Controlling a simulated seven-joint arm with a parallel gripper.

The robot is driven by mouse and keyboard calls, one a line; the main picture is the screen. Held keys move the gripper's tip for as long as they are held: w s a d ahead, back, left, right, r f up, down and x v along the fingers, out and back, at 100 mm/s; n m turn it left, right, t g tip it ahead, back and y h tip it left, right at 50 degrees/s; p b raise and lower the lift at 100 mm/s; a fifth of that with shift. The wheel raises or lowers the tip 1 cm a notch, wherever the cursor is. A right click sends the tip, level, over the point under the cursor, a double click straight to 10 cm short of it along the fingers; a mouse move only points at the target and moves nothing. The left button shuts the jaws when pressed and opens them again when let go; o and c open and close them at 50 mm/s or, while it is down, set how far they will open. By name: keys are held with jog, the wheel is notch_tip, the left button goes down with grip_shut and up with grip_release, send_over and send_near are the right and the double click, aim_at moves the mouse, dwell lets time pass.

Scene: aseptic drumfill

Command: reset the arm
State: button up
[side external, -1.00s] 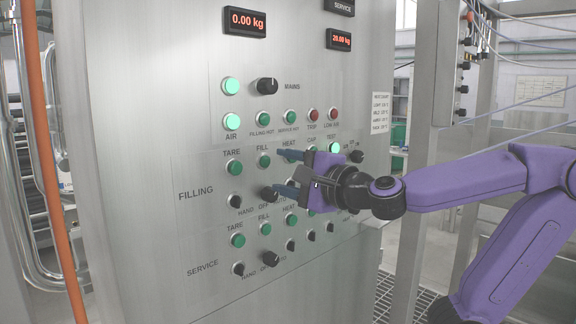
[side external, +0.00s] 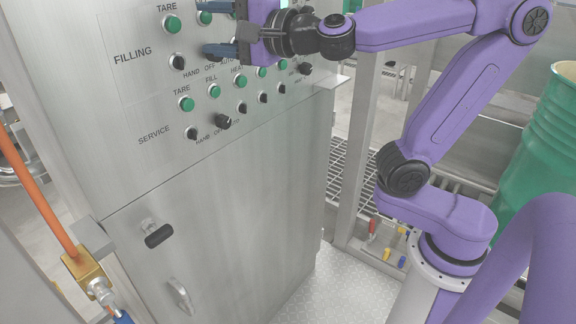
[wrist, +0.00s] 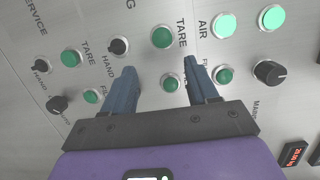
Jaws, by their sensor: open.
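My gripper (side external: 212,28) is at the upper edge of the side view, in front of the filling rows of a steel control panel (side external: 235,180). Its two blue fingers are apart, with nothing held between them. In the wrist view my gripper (wrist: 160,68) points at the panel face, and a green button (wrist: 170,82) shows between the fingers. The lower finger covers part of the filling row near the HAND/OFF selector in the side view. Whether a finger touches the panel cannot be told.
Green buttons (side external: 187,104) and black selector knobs (side external: 222,121) stand out from the panel. A door handle (side external: 158,235) is lower down. An orange pipe (side external: 38,200) runs at left. A green drum (side external: 550,135) stands at right. The floor (side external: 315,285) ahead of the panel looks clear.

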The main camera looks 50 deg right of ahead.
jog(key=s+a+f+n+g+y, duration=0.3)
jog(key=s+a+f+n+g, duration=0.1)
jog(key=s+f+n+g, duration=0.35)
jog(key=s+a+f+n+g+y, duration=0.3)
jog(key=s+f+n+g, duration=0.25)
jog(key=f+n, duration=0.4)
jog(key=s+d+f+n+g+h, duration=0.2)
jog(key=s+d+f+n+h, duration=0.2)
jog(key=s+d, duration=0.3)
jog(key=s+d+f+n+g+h, duration=0.2)
jog(key=s+d+f+n+h, duration=0.3)
jog(key=s+d+n, duration=0.1)
jog(key=shift+s+d+f+n, duration=0.4)
jog(key=shift+d+n, duration=0.3)
jog(key=shift+d, duration=0.45)
